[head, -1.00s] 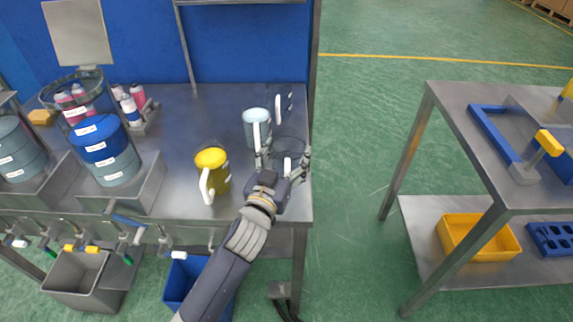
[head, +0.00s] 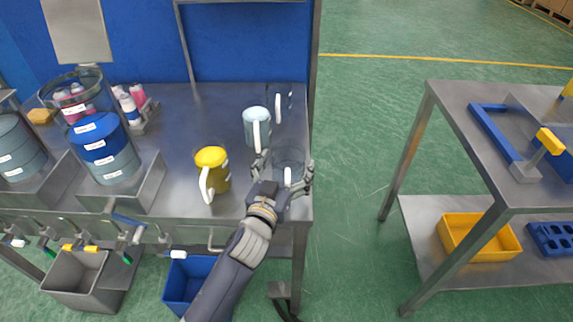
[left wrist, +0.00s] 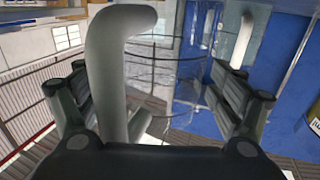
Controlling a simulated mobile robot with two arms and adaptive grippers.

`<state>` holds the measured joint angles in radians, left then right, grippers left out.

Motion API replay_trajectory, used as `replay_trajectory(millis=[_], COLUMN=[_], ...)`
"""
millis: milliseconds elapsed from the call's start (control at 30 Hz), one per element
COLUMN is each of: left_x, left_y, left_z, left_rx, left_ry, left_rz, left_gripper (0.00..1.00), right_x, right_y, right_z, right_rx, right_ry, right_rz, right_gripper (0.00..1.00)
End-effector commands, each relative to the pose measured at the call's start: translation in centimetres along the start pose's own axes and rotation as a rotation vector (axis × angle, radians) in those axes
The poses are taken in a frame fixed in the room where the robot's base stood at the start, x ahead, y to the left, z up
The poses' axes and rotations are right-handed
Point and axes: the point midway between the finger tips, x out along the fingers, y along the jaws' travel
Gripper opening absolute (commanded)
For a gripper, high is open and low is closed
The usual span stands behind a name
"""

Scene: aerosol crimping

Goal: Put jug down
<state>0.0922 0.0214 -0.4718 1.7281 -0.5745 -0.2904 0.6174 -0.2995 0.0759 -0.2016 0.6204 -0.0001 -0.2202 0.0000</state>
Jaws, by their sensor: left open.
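A clear jug (head: 289,157) with a white handle stands near the right end of the metal bench, upright. My left gripper (head: 287,168) is around its handle side, fingers spread apart. My right gripper is not in view.
A yellow jug (head: 211,168) stands to the left and a light blue jug (head: 256,126) behind; another white handle (head: 278,108) shows farther back. Drums (head: 103,148) sit at the left. The bench's right edge (head: 310,205) is close. A separate table (head: 480,160) stands across a floor gap.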

Motion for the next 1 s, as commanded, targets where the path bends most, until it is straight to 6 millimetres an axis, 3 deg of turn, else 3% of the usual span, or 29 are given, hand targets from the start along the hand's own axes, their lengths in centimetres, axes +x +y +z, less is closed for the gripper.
replay_trajectory(millis=[267, 367, 800, 1000], left_x=[0.0, -1.1, -9.1, -11.3], left_y=[0.0, 0.0, 0.0, 0.0], left_z=[-0.6, -0.2, -0.2, -0.2], left_rx=[0.001, 0.000, -0.001, -0.001], left_ry=[0.001, 0.000, -0.001, 0.000], left_rz=[0.000, 0.000, 0.000, -0.001], left_gripper=[0.87, 0.87, 0.87, 0.87], right_x=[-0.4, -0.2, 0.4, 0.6], right_y=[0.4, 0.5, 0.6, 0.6], right_z=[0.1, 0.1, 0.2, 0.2], right_rx=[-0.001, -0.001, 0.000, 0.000], right_ry=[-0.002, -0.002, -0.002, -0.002], right_rz=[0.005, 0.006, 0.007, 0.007], right_gripper=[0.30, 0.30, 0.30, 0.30])
